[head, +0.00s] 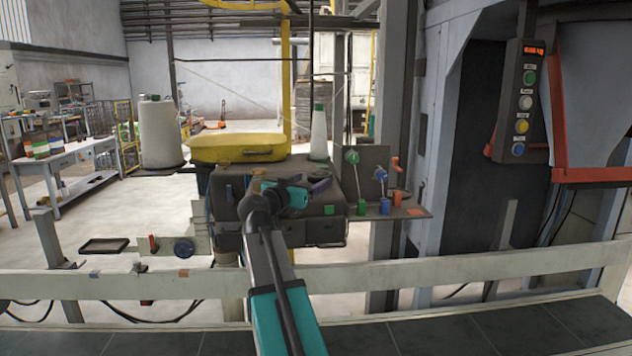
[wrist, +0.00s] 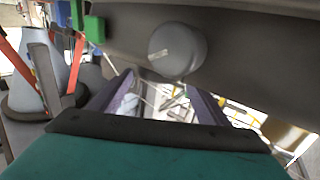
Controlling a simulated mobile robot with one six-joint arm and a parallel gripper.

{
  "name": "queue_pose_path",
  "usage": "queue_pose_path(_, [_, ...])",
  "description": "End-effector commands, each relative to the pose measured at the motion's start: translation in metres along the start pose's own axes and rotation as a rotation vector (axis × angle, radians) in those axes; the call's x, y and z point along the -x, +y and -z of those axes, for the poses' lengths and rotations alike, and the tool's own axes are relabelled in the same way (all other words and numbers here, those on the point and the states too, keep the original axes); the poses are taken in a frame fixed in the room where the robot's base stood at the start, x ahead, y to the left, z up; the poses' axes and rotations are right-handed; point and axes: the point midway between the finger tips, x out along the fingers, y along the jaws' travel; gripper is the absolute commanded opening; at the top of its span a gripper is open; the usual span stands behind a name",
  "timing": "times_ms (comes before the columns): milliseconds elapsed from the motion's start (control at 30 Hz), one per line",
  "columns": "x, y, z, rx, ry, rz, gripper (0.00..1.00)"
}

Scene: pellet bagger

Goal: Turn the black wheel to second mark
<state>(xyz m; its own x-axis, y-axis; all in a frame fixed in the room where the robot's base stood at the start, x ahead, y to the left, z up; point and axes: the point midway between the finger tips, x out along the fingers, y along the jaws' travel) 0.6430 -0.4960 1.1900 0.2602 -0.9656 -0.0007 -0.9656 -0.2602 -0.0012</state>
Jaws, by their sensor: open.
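The black wheel shows in the wrist view as a round dark grey knob (wrist: 178,50) standing out from a dark panel. A small pale mark shows on its face; a scale of marks around it cannot be made out. My gripper (wrist: 160,88) is open, its two purple-grey fingers spread below the knob in the picture, with nothing between them. Whether a fingertip touches the knob I cannot tell. In the head view my gripper (head: 312,184) is in front of the dark sewing-head-like machine body (head: 325,229); the knob is not clearly visible there.
A yellow cover (head: 237,148) and a white thread cone (head: 319,134) stand behind my gripper. A shelf with green and blue levers (head: 400,209) is to the right. A pale rail (head: 450,270) crosses in front. A button panel (head: 523,100) hangs at the right.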

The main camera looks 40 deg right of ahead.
Motion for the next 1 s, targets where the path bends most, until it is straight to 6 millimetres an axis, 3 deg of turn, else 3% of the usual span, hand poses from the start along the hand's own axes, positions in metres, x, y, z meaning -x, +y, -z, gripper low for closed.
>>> queue_pose_path(200, [0.038, 0.001, -0.001, -0.001, 0.001, 0.001, 0.7])
queue_pose_path(433, [0.067, 0.0, -0.001, 0.0, 0.0, 0.002, 0.7])
queue_pose_path(900, [0.078, 0.0, 0.0, 0.0, 0.0, 0.0, 0.7])
queue_pose_path(1000, [0.078, 0.0, 0.0, 0.0, -0.001, 0.0, 0.8])
